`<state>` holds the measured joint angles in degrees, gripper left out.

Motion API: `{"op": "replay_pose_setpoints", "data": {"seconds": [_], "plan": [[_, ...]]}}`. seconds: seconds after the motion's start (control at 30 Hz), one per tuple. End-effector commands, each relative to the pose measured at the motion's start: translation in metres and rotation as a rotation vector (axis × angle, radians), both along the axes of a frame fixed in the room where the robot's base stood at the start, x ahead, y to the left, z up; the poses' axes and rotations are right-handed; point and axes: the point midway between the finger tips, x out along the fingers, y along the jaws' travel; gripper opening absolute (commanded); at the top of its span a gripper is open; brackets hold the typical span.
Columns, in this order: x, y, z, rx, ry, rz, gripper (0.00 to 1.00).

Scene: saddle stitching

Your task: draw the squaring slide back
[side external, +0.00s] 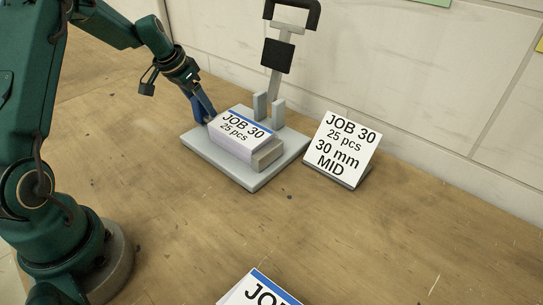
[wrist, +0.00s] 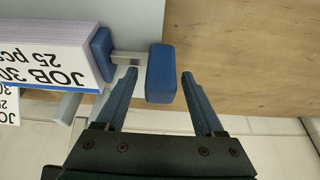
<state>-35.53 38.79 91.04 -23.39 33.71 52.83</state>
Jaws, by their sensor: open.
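The squaring slide shows in the wrist view as a blue knob (wrist: 161,74) on a short metal rod (wrist: 127,58), with a blue pad (wrist: 102,54) at its other end. The pad is against or very close to the end of the booklet stack (wrist: 45,55), which also shows in the side view (side external: 240,131). My gripper (wrist: 159,72) is open, with one finger on each side of the knob and a gap visible on both sides. In the side view my gripper (side external: 206,108) is at the stack's left end, where the slide is hard to make out.
The stack lies on the stitcher's grey base plate (side external: 262,180), below a post with a black head (side external: 277,56) and handle. A job card (side external: 341,146) reading 30 mm MID stands to the right. Another stack (side external: 258,290) is at the front edge. The bench between is clear.

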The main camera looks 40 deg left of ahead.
Motion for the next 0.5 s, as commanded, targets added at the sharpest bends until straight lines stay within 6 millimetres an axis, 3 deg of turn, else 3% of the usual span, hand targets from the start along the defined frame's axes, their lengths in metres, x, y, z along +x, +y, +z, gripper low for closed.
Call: {"op": "replay_pose_setpoints", "data": {"seconds": [0.17, 0.47, 0.5], "plan": [[0.006, 0.000, -0.014, 0.000, 0.001, 0.000, 0.70], [0.007, 0.000, -0.016, 0.001, -0.001, 0.000, 0.70], [0.007, 0.000, -0.016, 0.001, -0.001, 0.000, 0.55]]}}
